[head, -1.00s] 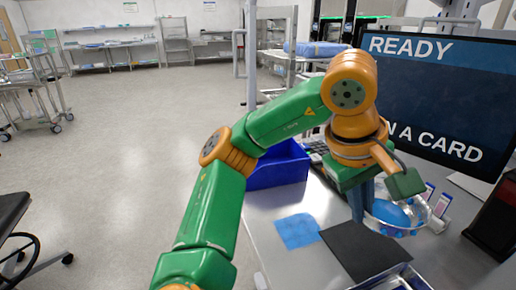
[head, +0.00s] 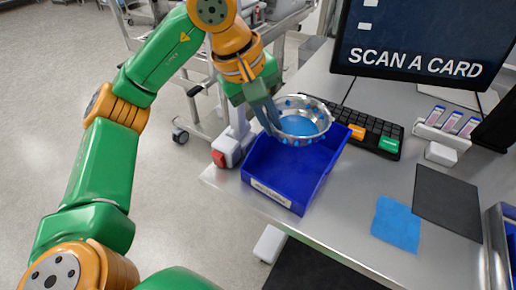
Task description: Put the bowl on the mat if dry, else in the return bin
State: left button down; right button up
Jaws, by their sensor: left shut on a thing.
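My left gripper (head: 268,116) is shut on the near-left rim of a clear, shiny bowl (head: 318,132). The bowl has blue bead-like spots around its wall and a blue patch inside at its bottom. It is held roughly level over the back part of the blue return bin (head: 262,190), which looks empty and has a white label on its front. The dark mat (head: 447,202) lies flat and bare on the counter to the right. My right gripper is not in view.
A blue cloth (head: 396,223) lies beside the dark mat. A black keyboard (head: 372,134) with coloured keys stands behind the bin, below a screen (head: 425,40) reading "SCAN A CARD". A white rack (head: 446,130) stands at the right. A metal tray edge (head: 497,250) shows at lower right.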

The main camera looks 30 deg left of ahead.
pick_arm(q)
jog(key=f, duration=0.3)
jog(key=d+f, duration=0.1)
jog(key=f, duration=0.5)
jog(key=shift+w+d, duration=0.1)
jog(key=shift+d, duration=0.05)
jog(key=shift+f, duration=0.3)
jog(key=c, duration=1)
grip_release()
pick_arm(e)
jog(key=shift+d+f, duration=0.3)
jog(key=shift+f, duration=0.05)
